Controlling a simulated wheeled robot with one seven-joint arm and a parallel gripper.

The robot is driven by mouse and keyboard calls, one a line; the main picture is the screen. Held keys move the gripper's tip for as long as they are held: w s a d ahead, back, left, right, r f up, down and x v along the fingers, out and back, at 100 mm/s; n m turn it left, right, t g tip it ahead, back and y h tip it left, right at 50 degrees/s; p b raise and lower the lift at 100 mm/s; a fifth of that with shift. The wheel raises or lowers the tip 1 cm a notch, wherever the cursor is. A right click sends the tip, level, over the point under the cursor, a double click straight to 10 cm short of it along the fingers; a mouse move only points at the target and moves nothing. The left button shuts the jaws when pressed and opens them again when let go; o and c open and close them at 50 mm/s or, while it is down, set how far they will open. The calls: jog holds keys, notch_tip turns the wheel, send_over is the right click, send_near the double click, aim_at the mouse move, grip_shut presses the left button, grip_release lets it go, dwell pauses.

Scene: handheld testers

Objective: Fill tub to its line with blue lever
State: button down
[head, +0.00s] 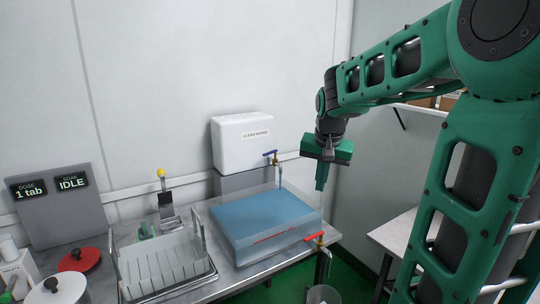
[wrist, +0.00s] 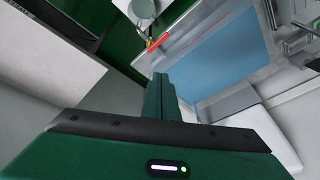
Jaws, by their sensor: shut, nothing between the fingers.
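The clear tub (head: 252,256) stands on the metal counter and holds blue water; it also shows in the wrist view (wrist: 232,62). A red line (head: 272,238) marks its front wall. I cannot tell exactly how the water surface sits against that line. The blue lever (head: 270,153) is on the tap of the white water tank (head: 242,143) behind the tub. A thin bluish stream (head: 281,178) shows below this tap. My gripper (head: 320,184) is shut and empty, pointing down, to the right of the blue lever and apart from it. Its fingers show in the wrist view (wrist: 160,88).
A red-lever tap (head: 315,238) projects from the tub's front right, above a clear container (head: 322,294). A dish rack (head: 165,265), a dispenser with a yellow knob (head: 163,190) and a display panel (head: 58,205) stand left. A white side table (head: 402,235) is at right.

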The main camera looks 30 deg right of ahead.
jog(key=w+d+r+m+t, duration=0.1)
jog(key=w+r+m+t, duration=0.1)
jog(key=w, duration=1.1)
jog(key=w+d+r+m+t, duration=0.1)
jog(key=w+r+t, duration=0.15)
jog(key=w, duration=1.05)
jog(key=w+r+x, duration=0.1)
jog(key=x, duration=1)
jog(key=shift+w+a+m+g+h, duration=0.2)
jog(key=shift+w+m+g+h, duration=0.1)
jog(key=shift+w+g+h, duration=0.25)
jog(key=shift+f+y, duration=0.1)
jog(key=shift+y, duration=0.15)
jog(key=shift+d, duration=0.1)
